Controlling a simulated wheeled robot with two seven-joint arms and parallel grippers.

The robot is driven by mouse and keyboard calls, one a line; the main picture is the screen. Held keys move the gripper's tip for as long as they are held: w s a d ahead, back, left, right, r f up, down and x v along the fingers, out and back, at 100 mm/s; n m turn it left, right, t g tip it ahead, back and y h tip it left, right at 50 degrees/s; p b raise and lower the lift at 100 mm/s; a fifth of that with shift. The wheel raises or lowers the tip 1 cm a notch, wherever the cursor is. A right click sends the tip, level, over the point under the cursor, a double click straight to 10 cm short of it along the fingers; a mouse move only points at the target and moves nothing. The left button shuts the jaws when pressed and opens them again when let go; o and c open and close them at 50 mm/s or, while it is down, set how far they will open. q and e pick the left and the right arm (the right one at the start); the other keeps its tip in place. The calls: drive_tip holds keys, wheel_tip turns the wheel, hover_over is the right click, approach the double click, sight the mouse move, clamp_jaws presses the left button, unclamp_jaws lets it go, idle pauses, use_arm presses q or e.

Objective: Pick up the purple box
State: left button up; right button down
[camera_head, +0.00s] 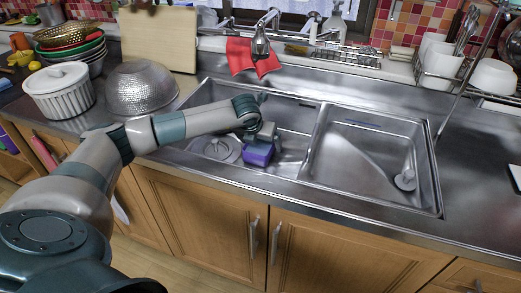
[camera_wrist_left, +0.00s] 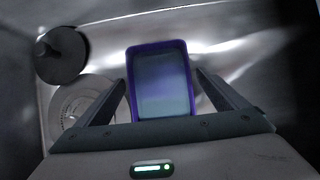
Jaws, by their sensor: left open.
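The purple box (camera_head: 257,155) is in the left basin of the sink, near the divider. In the left wrist view the purple box (camera_wrist_left: 160,82) shows a purple rim around a blue-grey face. My left gripper (camera_head: 262,140) is over the box in the head view, and part of the box is hidden behind it. In the left wrist view the two fingers of my left gripper (camera_wrist_left: 162,90) are apart, one on each side of the box. I cannot tell whether they touch it. My right gripper is not in view.
The sink's right basin (camera_head: 350,165) is empty apart from its drain. A faucet (camera_head: 262,40) and red cloth (camera_head: 240,58) are behind the left basin. A metal colander (camera_head: 141,88) and white pot (camera_head: 60,92) stand to the left. A round drain part (camera_wrist_left: 62,55) is beside the box.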

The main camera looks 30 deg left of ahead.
sight(254, 157)
use_arm(q)
drive_tip(key=shift+f+b, duration=0.25)
drive_tip(key=shift+b, duration=0.1)
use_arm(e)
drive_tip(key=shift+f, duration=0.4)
use_arm(q)
drive_tip(key=c, duration=1.6)
drive_tip(key=shift+r, duration=0.1)
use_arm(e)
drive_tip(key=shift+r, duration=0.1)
